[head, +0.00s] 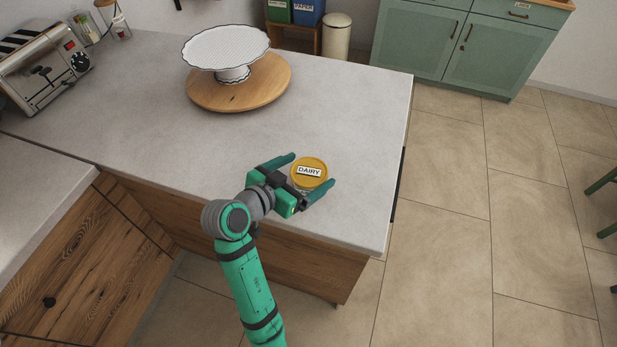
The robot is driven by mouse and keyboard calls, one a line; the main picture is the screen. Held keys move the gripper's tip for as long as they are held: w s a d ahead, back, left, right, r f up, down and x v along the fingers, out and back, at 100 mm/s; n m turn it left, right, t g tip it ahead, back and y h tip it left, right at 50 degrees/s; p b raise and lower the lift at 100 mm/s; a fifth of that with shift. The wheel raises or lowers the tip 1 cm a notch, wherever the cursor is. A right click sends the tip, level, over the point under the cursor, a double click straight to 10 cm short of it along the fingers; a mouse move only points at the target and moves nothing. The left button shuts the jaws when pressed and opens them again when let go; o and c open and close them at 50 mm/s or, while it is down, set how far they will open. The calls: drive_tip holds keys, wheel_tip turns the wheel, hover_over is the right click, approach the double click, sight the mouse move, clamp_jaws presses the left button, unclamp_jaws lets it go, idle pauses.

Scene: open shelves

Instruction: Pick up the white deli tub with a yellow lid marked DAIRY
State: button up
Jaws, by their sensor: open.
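The deli tub (309,173) stands upright on the grey counter near its front right corner. Its round yellow lid carries a label reading DAIRY, and only a little of its pale side shows below the lid. My gripper (314,170) is open, with one finger to the left of the tub and the other to its right. The tub sits between the fingers. I cannot tell whether either finger touches it. The gripper body hides the near lower part of the tub.
A white cake stand (226,50) sits on a round wooden board (240,90) at the back of the counter (345,110). A toaster-like metal appliance (45,62) and jars are at the far left. The counter around the tub is clear; its right edge is near.

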sight(318, 167)
drive_tip(key=x, duration=0.5)
drive_tip(key=shift+d+f, duration=0.15)
drive_tip(key=shift+f, duration=0.05)
drive_tip(key=shift+c, duration=0.6)
drive_tip(key=c, duration=1.1)
drive_tip(key=shift+o, duration=0.2)
drive_tip(key=shift+r, duration=0.15)
